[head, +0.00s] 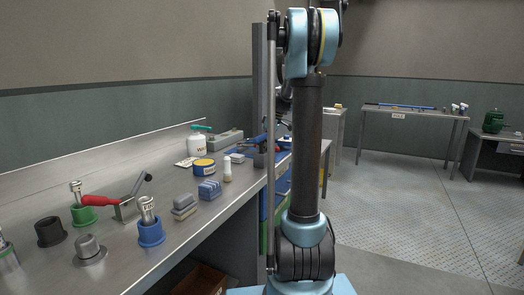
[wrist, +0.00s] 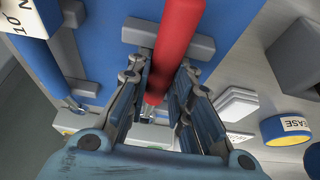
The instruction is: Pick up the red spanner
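The red spanner (wrist: 178,35) shows in the wrist view as a thick red bar in front of a blue panel, running from the top edge down between my fingers. Its upper end is out of frame. My gripper (wrist: 163,72) has one finger on each side of the bar. The fingertips look very close to it, but I cannot tell whether both sides touch. In the head view my arm column hides the gripper and the spanner.
The blue panel (wrist: 100,75) has grey blocks on it. A blue and yellow tin (wrist: 285,128) and pale blocks (wrist: 236,104) lie to the right. In the head view a steel bench (head: 200,225) holds coloured holders, a red-handled clamp (head: 105,201) and a white bottle (head: 197,146). Floor at right is clear.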

